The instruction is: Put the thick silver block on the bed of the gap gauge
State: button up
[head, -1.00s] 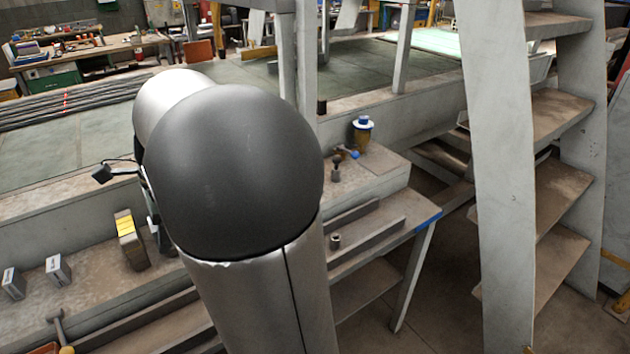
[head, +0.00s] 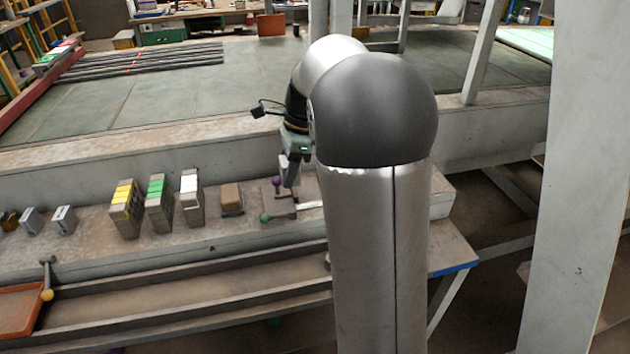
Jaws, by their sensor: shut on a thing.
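My gripper (head: 291,168) points down in the head view, just left of my arm's big dark joint. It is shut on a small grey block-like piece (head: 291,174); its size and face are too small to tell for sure. Below and beside it are a purple knob (head: 277,182), a green knob (head: 265,217) and a pale metal strip (head: 309,205), which look like parts of the gap gauge. My arm hides what lies to the right. I cannot tell whether the held piece touches the gauge. Two small silver blocks (head: 31,220) (head: 64,218) stand at the far left.
On the ledge, left of the gripper, stand a yellow-marked block (head: 125,209), a green-marked block (head: 158,203), a white-topped block (head: 191,196) and a brown block (head: 232,199). An orange tray (head: 20,308) and a yellow-ended tool (head: 47,280) are at the lower left.

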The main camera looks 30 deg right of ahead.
jog(key=w+d+f, duration=0.2)
jog(key=w+d, duration=0.1)
jog(key=d, duration=0.1)
jog(key=p, duration=0.2)
send_over(303, 192)
jog(key=f, duration=0.5)
jog(key=shift+s+d+f, duration=0.2)
jog(key=shift+d+f, duration=0.15)
jog(key=shift+d, duration=0.05)
jog(key=shift+d+f, duration=0.1)
jog(key=shift+f, duration=1.55)
jog(key=shift+f, duration=0.15)
jog(key=o, duration=1.3)
